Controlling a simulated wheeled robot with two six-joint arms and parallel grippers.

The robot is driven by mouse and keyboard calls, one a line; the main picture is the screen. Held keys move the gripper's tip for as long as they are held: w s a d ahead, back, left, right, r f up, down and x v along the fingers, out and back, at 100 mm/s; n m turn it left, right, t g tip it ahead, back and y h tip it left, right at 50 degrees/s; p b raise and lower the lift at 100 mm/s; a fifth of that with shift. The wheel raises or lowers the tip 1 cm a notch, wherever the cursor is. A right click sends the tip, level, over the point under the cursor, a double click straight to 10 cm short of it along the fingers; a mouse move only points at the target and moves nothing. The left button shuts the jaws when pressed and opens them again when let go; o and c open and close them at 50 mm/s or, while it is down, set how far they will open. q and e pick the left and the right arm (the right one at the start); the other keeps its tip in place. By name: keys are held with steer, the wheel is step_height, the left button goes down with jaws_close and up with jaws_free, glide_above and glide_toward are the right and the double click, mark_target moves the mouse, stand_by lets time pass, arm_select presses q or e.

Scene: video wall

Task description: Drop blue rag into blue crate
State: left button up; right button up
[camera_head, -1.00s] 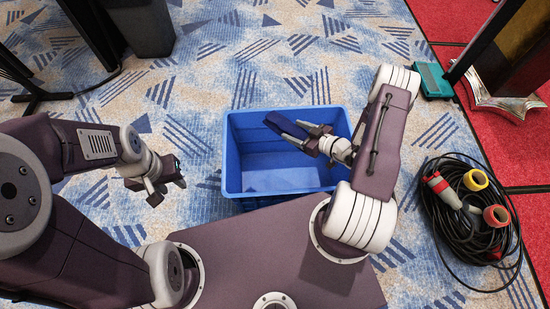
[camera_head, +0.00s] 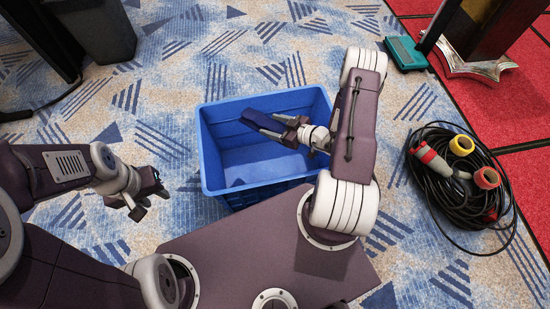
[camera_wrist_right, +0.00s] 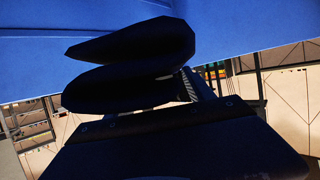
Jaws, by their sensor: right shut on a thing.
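The blue crate (camera_head: 215,180) stands on the carpet in front of my base, in the middle of the head view. My right gripper (camera_head: 272,127) is over the crate, inside its outline, and is shut on the dark blue rag (camera_head: 257,119). In the right wrist view the folded rag (camera_wrist_right: 130,62) hangs dark at the fingers, with the blue crate wall (camera_wrist_right: 230,30) behind it. How far the rag is above the crate floor is hard to tell. My left gripper (camera_head: 148,205) is left of the crate, apart from it, with fingers apart and nothing between them.
A coiled black cable with red and yellow plugs (camera_head: 462,175) lies on the carpet at the right. A teal box (camera_head: 408,54) and a metal-footed stand (camera_head: 480,62) are behind it. A dark bin (camera_head: 98,30) stands at the back left. Carpet around the crate is clear.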

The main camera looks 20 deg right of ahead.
steer(key=o, duration=1.5)
steer(key=shift+s+d+r+p, duration=0.15)
steer(key=shift+s+r+p, duration=0.05)
steer(key=shift+r+p, duration=0.1)
steer(key=p+v, duration=0.4)
steer(key=v, duration=0.3)
steer(key=shift+s+d+r, duration=0.15)
steer(key=shift+s+d, duration=0.05)
steer(key=shift+s, duration=0.1)
steer(key=shift+s+d, duration=0.15)
steer(key=shift+s, duration=0.2)
